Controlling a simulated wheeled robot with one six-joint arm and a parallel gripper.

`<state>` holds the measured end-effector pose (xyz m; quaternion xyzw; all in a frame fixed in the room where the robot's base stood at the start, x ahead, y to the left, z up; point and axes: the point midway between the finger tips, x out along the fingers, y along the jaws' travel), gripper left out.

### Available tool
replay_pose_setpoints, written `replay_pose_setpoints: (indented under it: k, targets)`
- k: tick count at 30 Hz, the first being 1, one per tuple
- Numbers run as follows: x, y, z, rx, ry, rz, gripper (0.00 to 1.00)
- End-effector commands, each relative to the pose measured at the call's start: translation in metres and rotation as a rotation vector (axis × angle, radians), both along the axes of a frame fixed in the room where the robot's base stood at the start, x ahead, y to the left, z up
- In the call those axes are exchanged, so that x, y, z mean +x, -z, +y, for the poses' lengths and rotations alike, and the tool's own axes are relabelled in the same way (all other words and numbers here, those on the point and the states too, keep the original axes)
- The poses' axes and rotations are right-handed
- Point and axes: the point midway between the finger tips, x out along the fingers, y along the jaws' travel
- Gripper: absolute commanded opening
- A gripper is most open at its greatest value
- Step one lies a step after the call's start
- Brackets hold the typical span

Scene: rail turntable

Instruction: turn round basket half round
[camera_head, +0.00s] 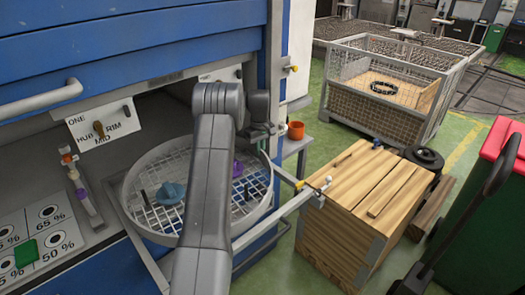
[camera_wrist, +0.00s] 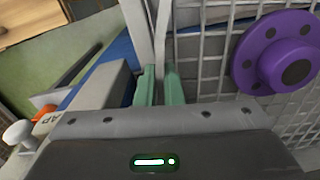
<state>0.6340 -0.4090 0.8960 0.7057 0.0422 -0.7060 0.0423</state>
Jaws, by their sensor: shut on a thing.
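The round basket (camera_head: 137,218) is a grey wire-mesh disc with a raised rim, in the opening of the blue machine. A blue flanged part (camera_head: 170,193) and a purple flanged part (camera_head: 238,169) sit on its mesh. The purple part also shows large in the wrist view (camera_wrist: 280,55). My gripper (camera_head: 266,132) is at the basket's far right edge. In the wrist view its green fingertips (camera_wrist: 159,82) are closed on the grey basket rim beside the mesh. My arm hides the middle of the basket in the head view.
A card (camera_head: 103,122) reading ONE, HUB, MID, RIM hangs at the opening. A percentage panel (camera_head: 40,238) with a green piece is at lower left. A wooden crate (camera_head: 350,235) stands right of the basket, near a pale rail (camera_head: 280,213). A mesh cage (camera_head: 385,90) stands behind.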

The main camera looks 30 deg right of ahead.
Motion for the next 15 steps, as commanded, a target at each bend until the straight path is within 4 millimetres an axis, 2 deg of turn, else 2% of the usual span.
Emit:
replay_pose_setpoints:
  k: [15]
  targets:
    - [0.0063, -0.0012, 0.0003, -0.002, -0.022, -0.002, 0.0]
